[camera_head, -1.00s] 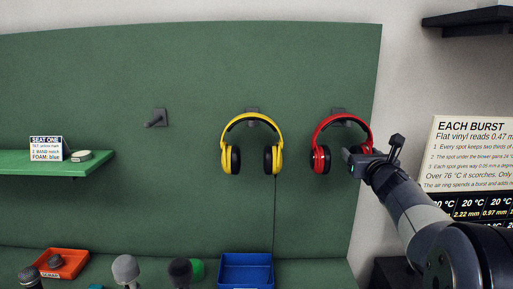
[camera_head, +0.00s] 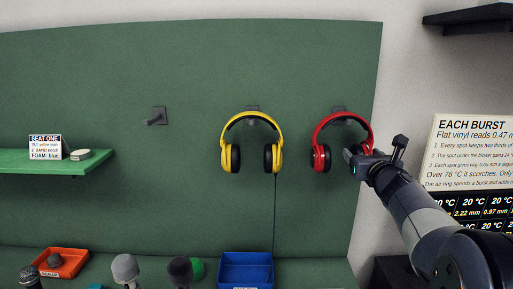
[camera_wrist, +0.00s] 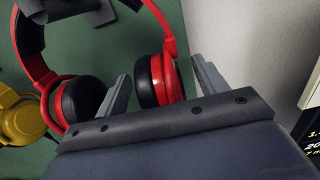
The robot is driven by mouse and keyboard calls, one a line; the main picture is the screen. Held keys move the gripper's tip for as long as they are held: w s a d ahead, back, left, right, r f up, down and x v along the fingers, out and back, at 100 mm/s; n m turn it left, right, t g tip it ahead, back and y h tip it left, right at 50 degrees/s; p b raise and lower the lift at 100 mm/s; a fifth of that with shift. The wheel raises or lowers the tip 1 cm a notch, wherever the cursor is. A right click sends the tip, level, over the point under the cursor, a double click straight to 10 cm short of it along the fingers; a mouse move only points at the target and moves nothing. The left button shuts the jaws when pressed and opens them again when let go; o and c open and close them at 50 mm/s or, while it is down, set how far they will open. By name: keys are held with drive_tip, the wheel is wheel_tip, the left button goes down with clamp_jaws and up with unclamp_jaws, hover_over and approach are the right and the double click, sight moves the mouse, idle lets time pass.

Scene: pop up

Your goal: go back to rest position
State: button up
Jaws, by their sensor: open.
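My gripper (camera_head: 350,157) is open, in front of the lower right part of the red headphones in the head view. In the wrist view its two fingers (camera_wrist: 160,90) stand apart, with the right red ear cup showing between them. I cannot tell whether a finger touches it. The red headphones (camera_head: 320,131) hang on a hook on the green panel; they also show in the wrist view (camera_wrist: 169,35). My arm reaches in from the lower right.
Yellow headphones (camera_head: 226,150) hang to the left, and an empty hook (camera_head: 155,117) is further left. A green shelf (camera_head: 40,166) holds a small card. Below are an orange tray (camera_head: 75,262), a blue bin (camera_head: 246,262) and several microphones. A sign (camera_head: 475,150) stands at the right.

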drive_tip(key=s, duration=0.9)
drive_tip(key=w, duration=0.7)
drive_tip(key=w+p, duration=0.1)
drive_tip(key=w, duration=0.2)
drive_tip(key=shift+w+r, duration=0.25)
drive_tip(key=shift+w, duration=0.1)
drive_tip(key=shift+s+r+p, duration=0.65)
drive_tip(key=shift+s+p, duration=0.25)
drive_tip(key=shift+p, duration=0.05)
drive_tip(key=s+b, duration=0.1)
drive_tip(key=s, duration=0.7)
drive_tip(key=w+a+f+n+y+p, duration=0.2)
drive_tip(key=a+f+y+p, duration=0.1)
drive_tip(key=f, duration=0.5)
drive_tip(key=a+y, duration=0.1)
drive_tip(key=a, duration=0.1)
drive_tip(key=shift+w+a+n+p, duration=0.15)
drive_tip(key=shift+a+n+p, duration=0.15)
drive_tip(key=shift+a+p, duration=0.1)
